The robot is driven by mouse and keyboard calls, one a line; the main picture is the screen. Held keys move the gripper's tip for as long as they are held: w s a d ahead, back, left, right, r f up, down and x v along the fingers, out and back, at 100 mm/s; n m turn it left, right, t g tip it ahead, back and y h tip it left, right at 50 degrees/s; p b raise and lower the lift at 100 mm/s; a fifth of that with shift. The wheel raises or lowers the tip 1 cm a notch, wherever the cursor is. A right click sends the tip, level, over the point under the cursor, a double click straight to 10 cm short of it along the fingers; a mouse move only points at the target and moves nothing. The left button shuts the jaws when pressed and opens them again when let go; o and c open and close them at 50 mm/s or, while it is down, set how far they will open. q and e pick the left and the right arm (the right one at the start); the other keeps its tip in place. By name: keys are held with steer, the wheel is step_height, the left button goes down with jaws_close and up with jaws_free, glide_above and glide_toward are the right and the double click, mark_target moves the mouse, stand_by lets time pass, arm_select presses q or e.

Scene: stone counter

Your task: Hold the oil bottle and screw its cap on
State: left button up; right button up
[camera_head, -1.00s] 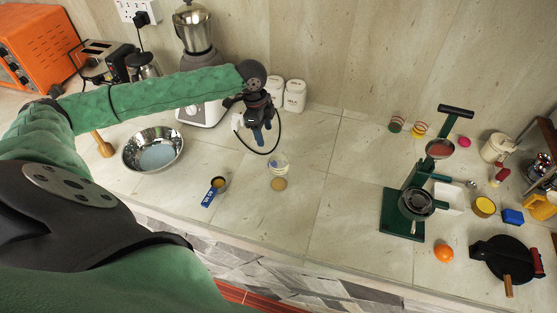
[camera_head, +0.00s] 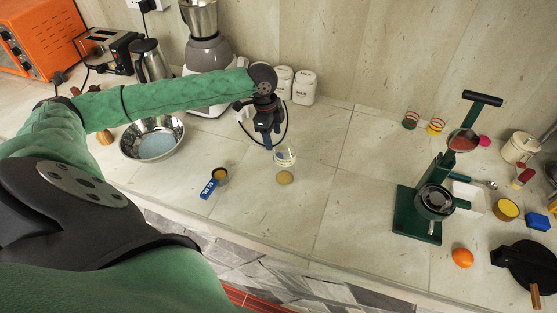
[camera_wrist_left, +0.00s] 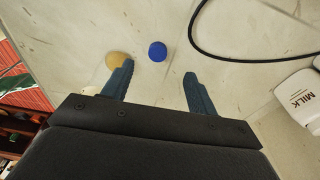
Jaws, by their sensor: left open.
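A clear bottle (camera_head: 285,160) with a tan-yellow base, which looks like the oil bottle, stands upright on the stone counter. Its tan base shows in the left wrist view (camera_wrist_left: 117,60), beside one finger; the clear body is hard to make out. A round blue cap (camera_wrist_left: 157,51) lies on the counter in the left wrist view. In the head view I cannot make it out near the gripper. My left gripper (camera_head: 269,142) is open and empty, pointing down just behind and left of the bottle. In the wrist view the cap appears just beyond the gap between its fingertips (camera_wrist_left: 158,69).
A small item with a blue label (camera_head: 208,188) sits left of the bottle. A metal bowl (camera_head: 127,150) is farther left. A blender (camera_head: 208,62) and white canisters (camera_head: 303,88) stand behind. A green press (camera_head: 408,205) is at right. The counter between bottle and press is clear.

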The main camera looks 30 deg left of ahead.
steer(key=shift+s, duration=0.1)
arm_select(q)
steer(key=shift+d+f+p, duration=0.2)
steer(key=shift+f+p, duration=0.25)
steer(key=shift+f, duration=0.8)
arm_select(e)
steer(key=shift+s+d+f, duration=0.2)
steer(key=shift+f, duration=0.2)
steer(key=shift+s+d+f, duration=0.15)
steer(key=shift+f, duration=0.25)
arm_select(q)
steer(key=f+p, duration=0.1)
steer(key=f, duration=0.1)
steer(key=d+f+p, duration=0.1)
steer(key=f+p, duration=0.1)
steer(key=shift+d+f, duration=0.1)
steer(key=shift+f, duration=0.45)
arm_select(e)
steer(key=s+d+f, duration=0.2)
steer(key=s+f, duration=0.1)
steer(key=s, duration=0.1)
steer(key=shift+s+f, duration=0.3)
steer(key=shift+s, duration=0.1)
steer(key=shift+d, duration=0.1)
arm_select(q)
steer(key=c, duration=1.1)
arm_select(e)
steer(key=shift+d, duration=0.1)
